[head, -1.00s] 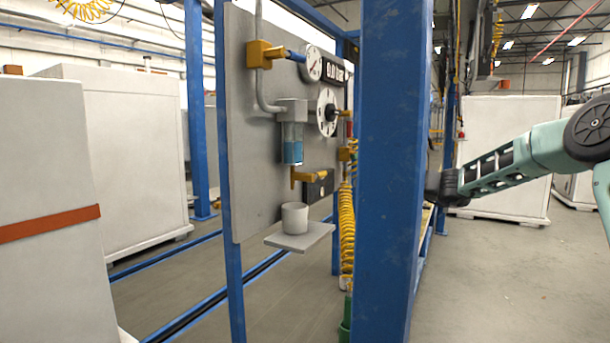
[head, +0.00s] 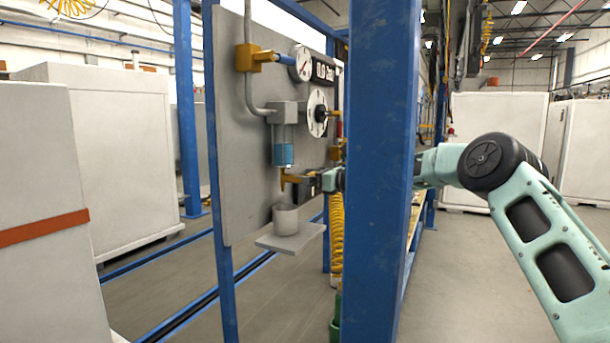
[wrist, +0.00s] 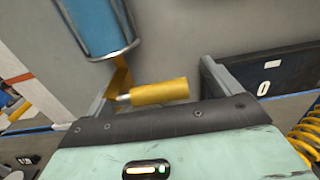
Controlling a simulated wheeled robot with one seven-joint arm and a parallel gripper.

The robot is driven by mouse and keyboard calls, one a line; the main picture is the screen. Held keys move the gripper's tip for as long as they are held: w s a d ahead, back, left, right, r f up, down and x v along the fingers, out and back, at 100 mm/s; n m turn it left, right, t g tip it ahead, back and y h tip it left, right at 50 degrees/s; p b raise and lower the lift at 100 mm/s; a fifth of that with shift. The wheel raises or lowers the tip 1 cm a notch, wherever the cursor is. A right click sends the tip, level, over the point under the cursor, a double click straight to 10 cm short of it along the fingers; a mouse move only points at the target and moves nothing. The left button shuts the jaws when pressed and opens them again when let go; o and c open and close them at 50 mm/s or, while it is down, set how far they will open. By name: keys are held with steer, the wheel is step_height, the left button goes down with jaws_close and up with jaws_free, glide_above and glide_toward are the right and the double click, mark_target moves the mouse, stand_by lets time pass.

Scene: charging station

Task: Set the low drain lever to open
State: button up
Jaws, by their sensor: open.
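The low drain lever (head: 298,179) is a yellow handle under the clear bowl with blue liquid (head: 283,154) on the grey panel. In the wrist view the lever (wrist: 160,92) is a short yellow cylinder lying roughly level, pointing right from the yellow drain fitting (wrist: 122,76). My gripper (wrist: 158,78) is open, with one finger left of the lever's handle and one to its right. I cannot tell whether either finger touches it. In the head view, my gripper is at the panel beside the lever, and the blue post hides part of my arm.
A grey cup (head: 286,221) stands on a small shelf (head: 290,240) below the drain. A blue post (head: 375,170) stands in front of my arm in the head view. A dark plate (wrist: 275,72) and yellow coiled hose (wrist: 307,135) are close on the right.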

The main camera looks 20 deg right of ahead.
steer(key=shift+w+a, duration=0.15)
steer(key=shift+a, duration=0.05)
steer(key=c, duration=1.4)
steer(key=shift+r+n+b, duration=0.15)
steer(key=shift+n+b, duration=0.85)
steer(key=shift+b, duration=0.2)
steer(key=r+n+b, duration=0.1)
steer(key=n, duration=0.1)
steer(key=shift+a+r+n+b, duration=0.1)
steer(key=shift+r+n+b, duration=0.2)
steer(key=shift+r+b, duration=0.1)
steer(key=shift+f, duration=0.1)
steer(key=o, duration=1.4)
